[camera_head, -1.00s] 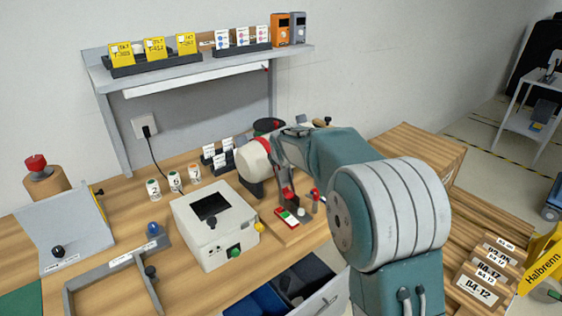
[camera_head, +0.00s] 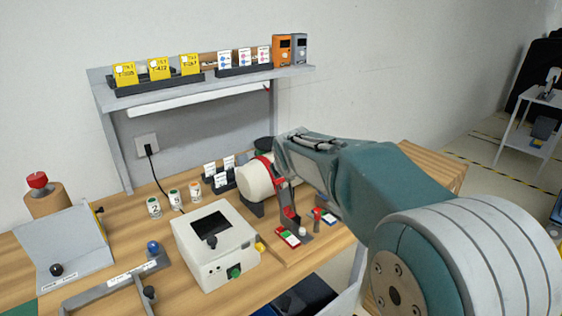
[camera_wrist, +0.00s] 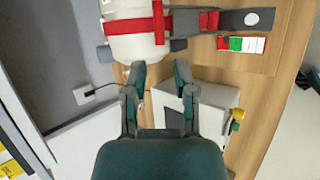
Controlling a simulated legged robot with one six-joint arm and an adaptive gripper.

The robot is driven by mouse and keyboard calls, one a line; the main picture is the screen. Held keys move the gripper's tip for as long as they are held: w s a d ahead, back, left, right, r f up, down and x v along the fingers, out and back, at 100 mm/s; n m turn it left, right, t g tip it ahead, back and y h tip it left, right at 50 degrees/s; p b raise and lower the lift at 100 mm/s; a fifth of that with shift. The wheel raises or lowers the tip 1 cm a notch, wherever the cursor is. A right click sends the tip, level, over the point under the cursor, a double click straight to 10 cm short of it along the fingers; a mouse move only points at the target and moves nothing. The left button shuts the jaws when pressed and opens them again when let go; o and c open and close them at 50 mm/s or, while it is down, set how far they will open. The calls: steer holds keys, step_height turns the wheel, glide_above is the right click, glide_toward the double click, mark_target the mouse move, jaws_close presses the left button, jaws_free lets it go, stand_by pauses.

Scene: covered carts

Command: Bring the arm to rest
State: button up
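My gripper (camera_wrist: 161,75) shows in the wrist view with its two fingers apart and nothing between them. A white box (camera_wrist: 212,105) with a yellow and a green knob lies beyond the fingers. A white cylinder with a red strap (camera_wrist: 130,25) is at the top of that view, beside a red clamp handle on a metal bar. In the head view, my arm (camera_head: 400,190) reaches from the lower right toward the bench, with its big round joint close to the camera. The gripper fingers are hidden there. The white cylinder (camera_head: 254,181) shows just left of my arm's far part.
The white box (camera_head: 215,252) stands on the wooden bench, with several small labelled containers behind it. A shelf (camera_head: 225,82) with card holders runs along the back. A partly open drawer (camera_head: 310,295) is at the front. A small cart (camera_head: 531,120) stands far right, with open floor nearby.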

steer(key=s+d+r+m+g, duration=0.1)
steer(key=s+d+m, duration=0.4)
steer(key=s, duration=0.4)
steer(key=s+d+r+m+g, duration=0.1)
steer(key=s+d+r+m, duration=0.1)
steer(key=s+m, duration=0.6)
steer(key=s+d+f+m, duration=0.1)
steer(key=s+f+m, duration=0.1)
steer(key=s, duration=0.4)
steer(key=s+f+m+g, duration=0.1)
steer(key=s+f+m, duration=0.1)
steer(key=s+m, duration=0.2)
steer(key=s+d+f+m, duration=0.1)
steer(key=s+f+m, duration=0.1)
steer(key=s, duration=0.7)
steer(key=shift+s+d+m, duration=0.3)
steer(key=shift+s+m, duration=0.1)
steer(key=shift+m, duration=0.5)
